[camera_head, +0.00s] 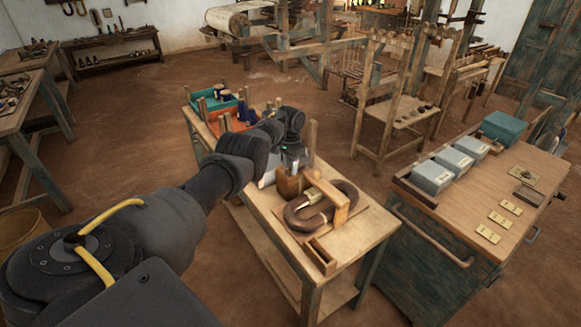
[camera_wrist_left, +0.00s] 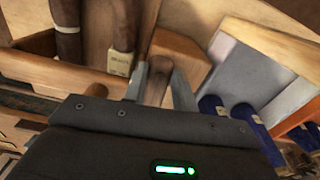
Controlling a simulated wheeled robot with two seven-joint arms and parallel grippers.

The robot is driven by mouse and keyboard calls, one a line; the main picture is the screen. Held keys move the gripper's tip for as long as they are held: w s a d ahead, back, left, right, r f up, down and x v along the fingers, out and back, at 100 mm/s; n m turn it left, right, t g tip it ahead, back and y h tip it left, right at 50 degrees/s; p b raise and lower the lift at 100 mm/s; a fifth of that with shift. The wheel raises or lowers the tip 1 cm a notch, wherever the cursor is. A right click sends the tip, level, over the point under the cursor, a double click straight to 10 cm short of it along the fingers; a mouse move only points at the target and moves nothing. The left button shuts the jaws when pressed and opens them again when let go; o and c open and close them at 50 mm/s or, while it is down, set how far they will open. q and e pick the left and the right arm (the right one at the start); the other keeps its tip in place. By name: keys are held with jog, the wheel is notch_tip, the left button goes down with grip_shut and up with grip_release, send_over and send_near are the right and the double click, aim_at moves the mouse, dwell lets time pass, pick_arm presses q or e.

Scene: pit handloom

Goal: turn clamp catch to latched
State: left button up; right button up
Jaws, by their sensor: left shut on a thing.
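My left gripper (camera_head: 293,172) reaches over the middle of the narrow wooden bench. In the left wrist view its two fingers (camera_wrist_left: 158,88) are shut on a small brown wooden piece, which I take to be the clamp catch (camera_wrist_left: 157,80). A wooden block (camera_head: 288,184) stands right by the fingers. A dark horseshoe-shaped loop (camera_head: 346,190) with a light wooden bar across it lies just right of the block. The gripper hides most of the catch in the head view, so I cannot tell its turn position. My right gripper is not in view.
A teal tray (camera_head: 207,105) and an orange tray (camera_head: 217,124) sit at the bench's far left end. A small open wooden box (camera_head: 319,255) is at its front. A cabinet with grey boxes (camera_head: 432,176) stands to the right. Brown floor is clear behind the bench.

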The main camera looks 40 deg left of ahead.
pick_arm(q)
jog(key=shift+m, duration=0.6)
jog(key=o, duration=1)
jog(key=shift+r, duration=0.5)
notch_tip(320, 180, up, 10)
jog(key=p, duration=0.1)
jog(key=shift+f, duration=0.1)
